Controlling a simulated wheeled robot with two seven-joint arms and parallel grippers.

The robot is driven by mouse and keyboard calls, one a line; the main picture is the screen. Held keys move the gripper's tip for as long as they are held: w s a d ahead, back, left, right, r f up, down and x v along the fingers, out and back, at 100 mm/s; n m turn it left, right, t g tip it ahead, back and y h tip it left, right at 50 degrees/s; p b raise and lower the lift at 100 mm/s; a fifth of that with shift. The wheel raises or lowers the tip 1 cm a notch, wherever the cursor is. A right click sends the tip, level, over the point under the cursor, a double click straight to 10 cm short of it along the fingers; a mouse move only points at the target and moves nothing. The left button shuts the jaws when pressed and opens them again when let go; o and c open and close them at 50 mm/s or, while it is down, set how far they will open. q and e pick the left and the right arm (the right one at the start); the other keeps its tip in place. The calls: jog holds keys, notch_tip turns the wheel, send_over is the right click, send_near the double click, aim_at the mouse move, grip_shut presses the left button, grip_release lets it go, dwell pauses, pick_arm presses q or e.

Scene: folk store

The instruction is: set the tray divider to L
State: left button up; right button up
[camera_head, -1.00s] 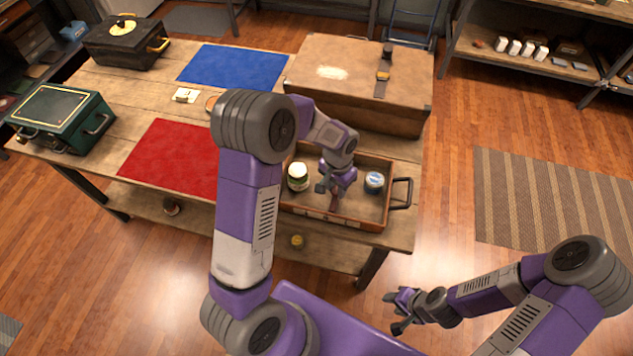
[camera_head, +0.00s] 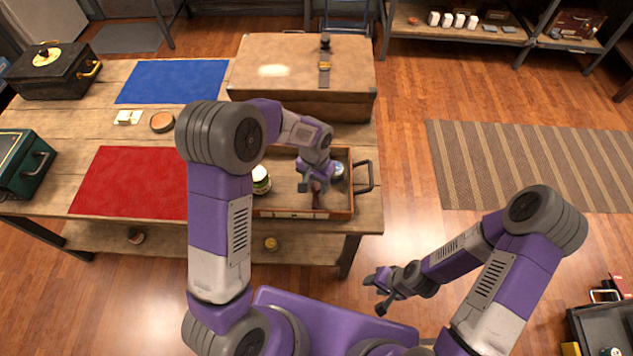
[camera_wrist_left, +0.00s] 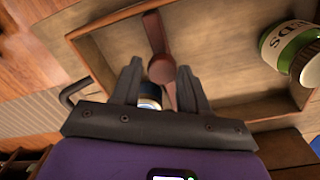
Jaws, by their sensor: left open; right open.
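The wooden tray (camera_head: 283,213) is on the table's front right corner, with a dark handle on its right side. A reddish-brown divider bar with a round hub (camera_wrist_left: 160,68) is inside the tray; it shows as a small dark red piece (camera_head: 316,187) in the head view. My left gripper (camera_head: 308,185) is open above the tray. In the left wrist view its fingers (camera_wrist_left: 160,70) are spread either side of the bar, apart from it. A green-labelled jar (camera_head: 261,181) is on the tray's left, and a blue-labelled jar (camera_head: 338,171) on its right, partly hidden. My right gripper (camera_head: 383,287) is open, off the table.
A large wooden case (camera_head: 300,75) is behind the tray. A red mat (camera_head: 130,183) and a blue mat (camera_head: 172,82) lie to the left. A black box (camera_head: 50,70) and a green box (camera_head: 22,165) are at the far left.

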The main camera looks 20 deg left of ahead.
pick_arm(q)
notch_tip(320, 180, up, 8)
jog(key=shift+f+p, duration=0.25)
jog(key=shift+p, duration=0.3)
